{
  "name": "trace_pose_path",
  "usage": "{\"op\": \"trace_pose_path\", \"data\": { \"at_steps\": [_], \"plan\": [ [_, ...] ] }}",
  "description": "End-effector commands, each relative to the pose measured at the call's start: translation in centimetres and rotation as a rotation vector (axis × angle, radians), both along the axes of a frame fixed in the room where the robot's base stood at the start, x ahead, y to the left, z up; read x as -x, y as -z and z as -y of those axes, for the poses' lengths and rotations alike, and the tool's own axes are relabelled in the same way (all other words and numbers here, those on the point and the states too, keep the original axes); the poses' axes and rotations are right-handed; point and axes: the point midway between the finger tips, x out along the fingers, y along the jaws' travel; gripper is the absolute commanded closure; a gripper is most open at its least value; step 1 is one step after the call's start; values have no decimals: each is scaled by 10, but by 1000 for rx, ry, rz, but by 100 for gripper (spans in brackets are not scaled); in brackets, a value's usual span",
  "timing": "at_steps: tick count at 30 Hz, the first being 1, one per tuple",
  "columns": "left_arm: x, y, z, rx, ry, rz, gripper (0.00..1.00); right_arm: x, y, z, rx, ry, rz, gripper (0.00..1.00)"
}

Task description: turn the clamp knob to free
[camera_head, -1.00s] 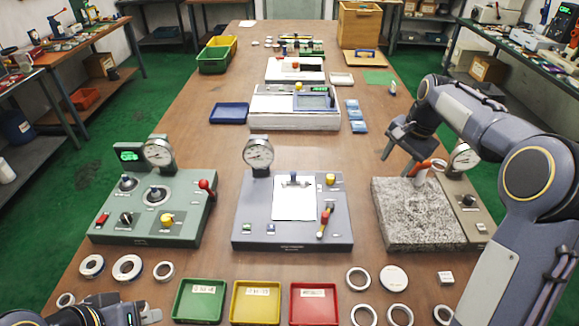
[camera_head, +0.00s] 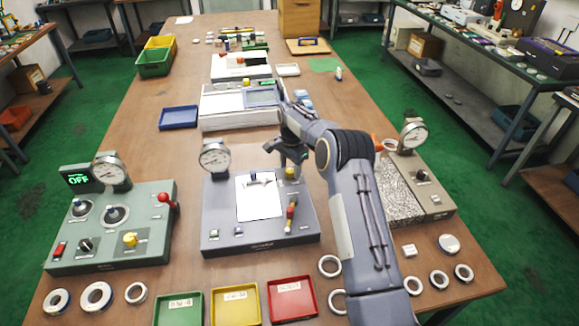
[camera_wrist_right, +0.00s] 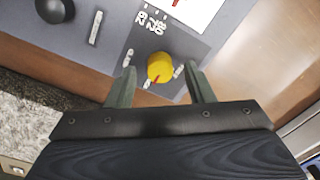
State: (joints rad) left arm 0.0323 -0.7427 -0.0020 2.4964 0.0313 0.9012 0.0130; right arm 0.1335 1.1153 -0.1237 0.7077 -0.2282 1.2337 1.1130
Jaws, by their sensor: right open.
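The yellow knob (camera_head: 291,173) stands at the back right corner of the grey middle device (camera_head: 218,238), just right of a white sheet. My right gripper (camera_head: 288,152) is over that corner. In the wrist view its open fingers (camera_wrist_right: 160,82) lie on either side of the knob with gaps; whether they reach down to its height I cannot tell. My left gripper is out of view.
A red-topped lever (camera_head: 291,214) stands in front of the knob. A dial gauge (camera_head: 214,157) rises at the device's back left. A granite block (camera_head: 401,193) with another gauge (camera_head: 413,134) is to the right. Rings and trays (camera_head: 235,303) lie in front.

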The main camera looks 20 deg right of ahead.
Motion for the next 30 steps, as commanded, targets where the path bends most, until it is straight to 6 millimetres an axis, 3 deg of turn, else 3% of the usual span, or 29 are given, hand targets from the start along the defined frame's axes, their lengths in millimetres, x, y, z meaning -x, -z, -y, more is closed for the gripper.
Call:
{"op": "trace_pose_path", "data": {
  "at_steps": [11,21,30],
  "plan": [
    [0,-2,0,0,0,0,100,0,8,0,0,-1,1,52],
    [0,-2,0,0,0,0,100,0,8,0,-1,-1,2,96],
    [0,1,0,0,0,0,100,-1,8,0,0,-39,2,96]
  ]
}}
